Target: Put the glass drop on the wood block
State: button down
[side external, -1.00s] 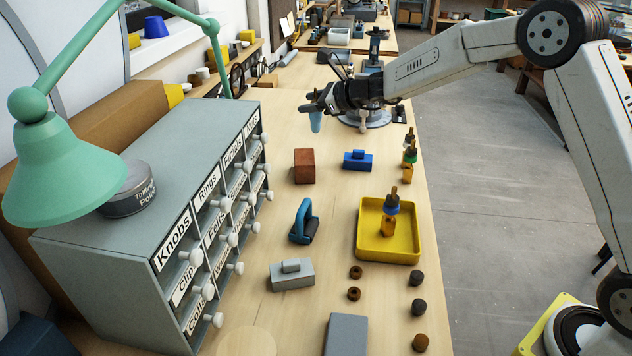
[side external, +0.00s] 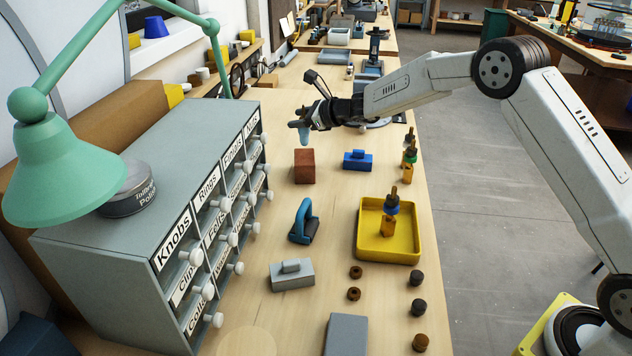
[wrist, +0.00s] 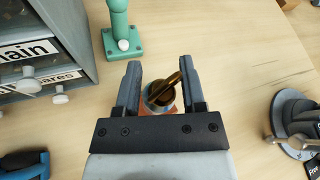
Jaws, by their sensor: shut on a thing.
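The glass drop (side external: 304,138) is pale blue and hangs from my gripper (side external: 298,124). In the wrist view the drop (wrist: 156,101) sits between the two dark fingers of my gripper (wrist: 160,68), with a brown ring-like top facing the camera. The fingers are shut on it. The wood block (side external: 304,168) is a reddish-brown cube on the bench. The drop is just above the block in the side view; whether they touch is hard to tell. In the wrist view an orange patch of the block (wrist: 172,109) shows beneath the drop, mostly hidden.
A grey drawer cabinet (side external: 150,160) stands to the left, with a green lamp (side external: 65,175) over it. A blue block with a knob (side external: 357,160) lies right of the wood block. A yellow tray (side external: 388,256) and a blue-handled tool (side external: 303,222) are nearer the camera.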

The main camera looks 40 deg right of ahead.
aim_at(300, 130)
jog(key=shift+f, duration=1.55)
jog(key=shift+f, duration=0.1)
jog(key=shift+c, duration=0.9)
grip_release()
jog(key=shift+v, duration=0.8)
jog(key=v, duration=1)
jog(key=shift+r, duration=0.2)
jog(key=shift+s+d, duration=0.1)
